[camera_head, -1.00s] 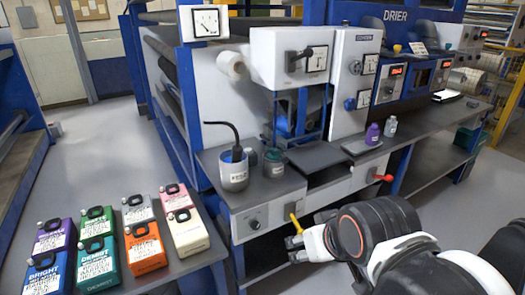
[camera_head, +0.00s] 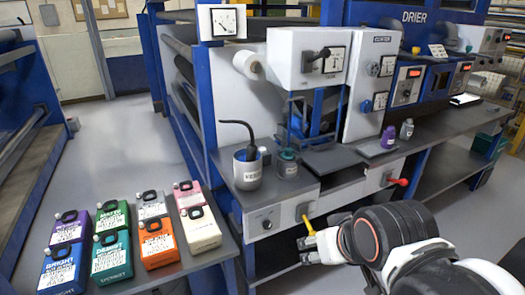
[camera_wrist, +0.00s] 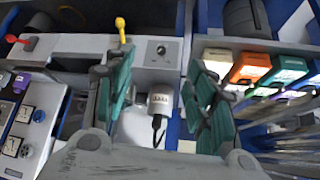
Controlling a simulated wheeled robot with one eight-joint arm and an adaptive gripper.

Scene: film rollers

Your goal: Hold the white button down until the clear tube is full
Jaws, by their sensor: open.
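I cannot make out a white button or a clear tube in either view. My gripper (camera_head: 316,246) is low in front of the machine's bench, by the yellow lever, in the head view. In the wrist view my gripper (camera_wrist: 162,92) shows two green-padded fingers spread apart with nothing held between them. A white labelled pot (camera_head: 246,175) with a black hose in it stands on the bench. The pot also shows in the wrist view (camera_wrist: 158,103), beyond the gap between the fingers. A jar with a green lid (camera_head: 288,170) stands right of it.
A yellow lever (camera_head: 309,224) and a red lever (camera_head: 399,182) stick out from the bench front. Several coloured cartons (camera_head: 154,241) stand on a low table at left. A purple bottle (camera_head: 388,138) stands on the bench. The floor (camera_head: 105,140) behind the cartons is clear.

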